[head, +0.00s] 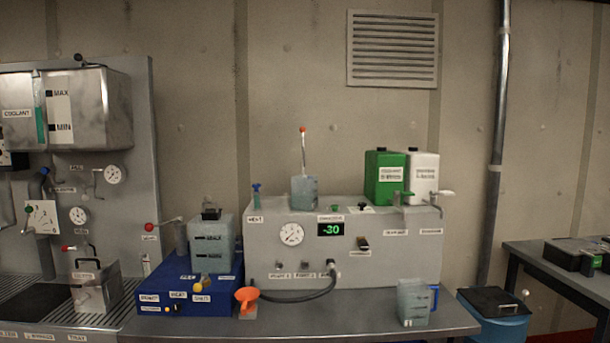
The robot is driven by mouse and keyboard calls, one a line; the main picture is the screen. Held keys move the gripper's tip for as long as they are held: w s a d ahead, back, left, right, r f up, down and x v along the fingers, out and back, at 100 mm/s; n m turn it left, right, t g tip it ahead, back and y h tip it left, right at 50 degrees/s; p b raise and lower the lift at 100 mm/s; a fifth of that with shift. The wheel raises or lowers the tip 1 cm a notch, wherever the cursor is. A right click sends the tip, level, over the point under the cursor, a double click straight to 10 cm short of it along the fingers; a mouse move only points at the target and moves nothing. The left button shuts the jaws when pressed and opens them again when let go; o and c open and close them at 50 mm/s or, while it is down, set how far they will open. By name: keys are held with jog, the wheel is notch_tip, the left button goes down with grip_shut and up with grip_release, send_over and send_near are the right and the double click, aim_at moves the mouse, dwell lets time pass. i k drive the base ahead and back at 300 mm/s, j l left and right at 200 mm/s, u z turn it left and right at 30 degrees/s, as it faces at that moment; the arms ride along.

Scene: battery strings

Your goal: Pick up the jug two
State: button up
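No jug bears a label that I can read as "two", so I cannot tell which one is jug two. A translucent grey-green jug (412,303) stands upright on the right part of the bench, with a blue part behind its right side. A similar small vessel (304,192) sits on top of the grey console, with a red-tipped rod rising above it. A metal jug-like container (95,288) with a white label stands at the left over the drain grating. My gripper is not in view.
The grey console (375,245) shows -30. A blue unit (190,285) carries a marked translucent tank (211,243). An orange funnel (247,302) stands on the bench (340,318). Green (384,177) and white (423,178) canisters top the console. A lidded blue bin (498,318) stands right.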

aim_at(304, 188)
jog(key=i+u, duration=0.9)
jog(key=i+l+u, duration=0.2)
jog(key=i+u, duration=0.15)
jog(key=i+j+u, duration=0.1)
jog(key=i+u, duration=0.75)
jog(key=i+j+z, duration=0.5)
jog(key=i, duration=0.25)
jog(key=l, duration=0.1)
